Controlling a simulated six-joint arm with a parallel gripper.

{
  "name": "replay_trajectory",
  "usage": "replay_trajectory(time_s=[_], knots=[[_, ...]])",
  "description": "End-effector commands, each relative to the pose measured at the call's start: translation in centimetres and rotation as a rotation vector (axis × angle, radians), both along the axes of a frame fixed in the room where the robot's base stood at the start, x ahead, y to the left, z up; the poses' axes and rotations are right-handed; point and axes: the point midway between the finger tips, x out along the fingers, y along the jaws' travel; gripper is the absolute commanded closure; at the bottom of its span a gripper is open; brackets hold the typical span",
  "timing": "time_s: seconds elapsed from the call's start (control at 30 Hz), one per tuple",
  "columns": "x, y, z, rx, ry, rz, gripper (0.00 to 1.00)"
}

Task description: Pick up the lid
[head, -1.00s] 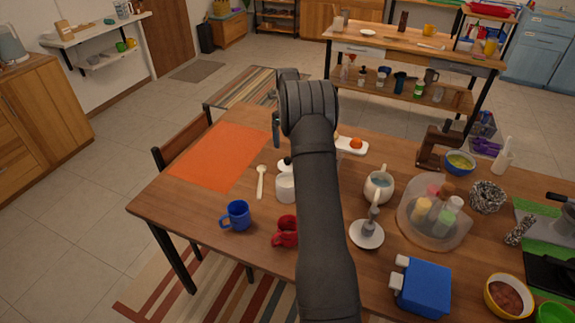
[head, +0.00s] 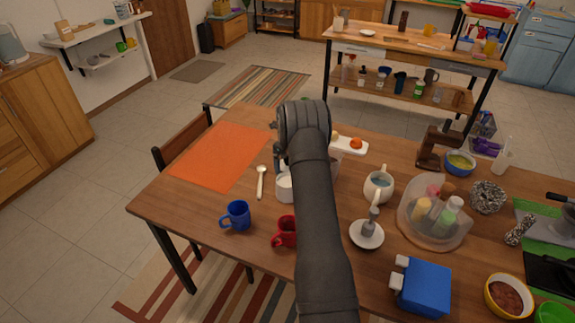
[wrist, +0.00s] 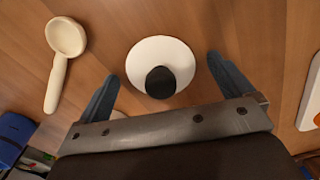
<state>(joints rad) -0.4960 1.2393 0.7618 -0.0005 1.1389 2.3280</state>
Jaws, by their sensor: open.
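The lid (wrist: 174,53) is a white disc with a black knob, lying on the wooden table in the wrist view. My gripper (wrist: 162,68) is open above it, one finger on each side of the lid, and nothing is held. In the head view my arm and gripper hide the lid. A white pot (head: 284,189) stands near it, partly covered by my arm. How high the fingertips are above the table is hard to tell.
A cream spoon (wrist: 63,45) lies left of the lid; it also shows in the head view (head: 261,182). A blue mug (head: 237,215) and a red mug (head: 284,234) stand nearer. A white tray (head: 352,146) lies to the right. The orange mat (head: 220,155) is clear.

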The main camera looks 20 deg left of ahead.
Motion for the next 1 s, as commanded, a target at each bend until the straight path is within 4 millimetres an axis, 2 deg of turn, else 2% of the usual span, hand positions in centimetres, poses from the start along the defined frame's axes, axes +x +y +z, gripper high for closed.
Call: replay_trajectory(time_s=[0.17, 0.4, 0.73, 0.87, 1.0], knots=[[0.0, 0.0, 0.0, 0.001, -0.001, 0.0, 0.05], [0.0, 0.0, 0.1, 0.001, -0.001, 0.0, 0.51], [0.1, 0.0, 0.7, 0.001, -0.002, 0.0, 0.51], [0.1, 0.1, 2.8, 0.002, -0.004, 0.0, 0.51], [0.1, 0.1, 5.8, 0.001, -0.002, 0.0, 0.51]])
